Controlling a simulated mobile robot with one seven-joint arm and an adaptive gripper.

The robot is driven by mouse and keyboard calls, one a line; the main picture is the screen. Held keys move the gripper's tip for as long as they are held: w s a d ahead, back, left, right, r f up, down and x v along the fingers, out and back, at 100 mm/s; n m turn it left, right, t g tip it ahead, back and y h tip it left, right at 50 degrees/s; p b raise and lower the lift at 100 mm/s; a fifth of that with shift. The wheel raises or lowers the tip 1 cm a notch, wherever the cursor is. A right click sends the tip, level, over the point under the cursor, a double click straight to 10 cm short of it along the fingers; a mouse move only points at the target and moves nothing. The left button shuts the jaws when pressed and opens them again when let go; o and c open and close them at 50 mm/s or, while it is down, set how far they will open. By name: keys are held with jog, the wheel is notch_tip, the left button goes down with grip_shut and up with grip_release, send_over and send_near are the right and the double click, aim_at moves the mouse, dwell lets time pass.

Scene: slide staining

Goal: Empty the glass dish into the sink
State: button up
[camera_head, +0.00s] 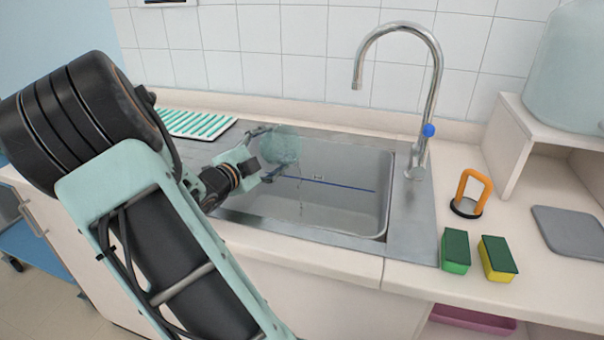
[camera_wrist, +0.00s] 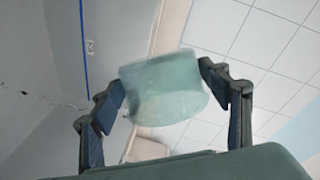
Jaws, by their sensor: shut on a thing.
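The glass dish (camera_head: 281,147) is a pale green, see-through round vessel. It is tilted over the left part of the sink (camera_head: 345,205), near its back edge. My gripper (camera_head: 272,156) is shut on the dish and holds it above the basin. In the wrist view the dish (camera_wrist: 165,88) sits between the two dark fingers (camera_wrist: 165,95). A thin broken trail of clear drops falls below the dish into the sink in the head view. How much liquid is in the dish cannot be told.
A chrome tap (camera_head: 420,100) arches over the sink's right side. A white rack with green stripes (camera_head: 195,123) lies left of the sink. Green and yellow sponges (camera_head: 497,258), an orange-handled tool (camera_head: 470,193) and a grey board (camera_head: 572,231) lie on the right counter.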

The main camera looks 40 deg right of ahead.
aim_at(281, 163)
jog(key=shift+s+r+m+b, duration=0.25)
jog(key=shift+m+b, duration=0.3)
jog(key=shift+b, duration=0.35)
jog(key=shift+s+r+m+b, duration=0.1)
jog(key=shift+r+m+b, duration=0.2)
jog(key=shift+m+b, duration=0.4)
jog(key=shift+s+d+r+m+t+b, duration=0.15)
jog(key=shift+s+m+t+b, duration=0.35)
jog(key=shift+b, duration=0.6)
jog(key=shift+s+h+b, duration=0.3)
jog(key=shift+s+b, duration=0.15)
jog(key=shift+b, duration=0.15)
jog(key=shift+m+b, duration=0.45)
jog(key=shift+b, duration=0.1)
jog(key=shift+s+r, duration=0.15)
jog(key=shift+r, duration=0.2)
jog(key=shift+m+b, duration=0.3)
jog(key=shift+s+b, duration=0.1)
jog(key=shift+b, duration=0.2)
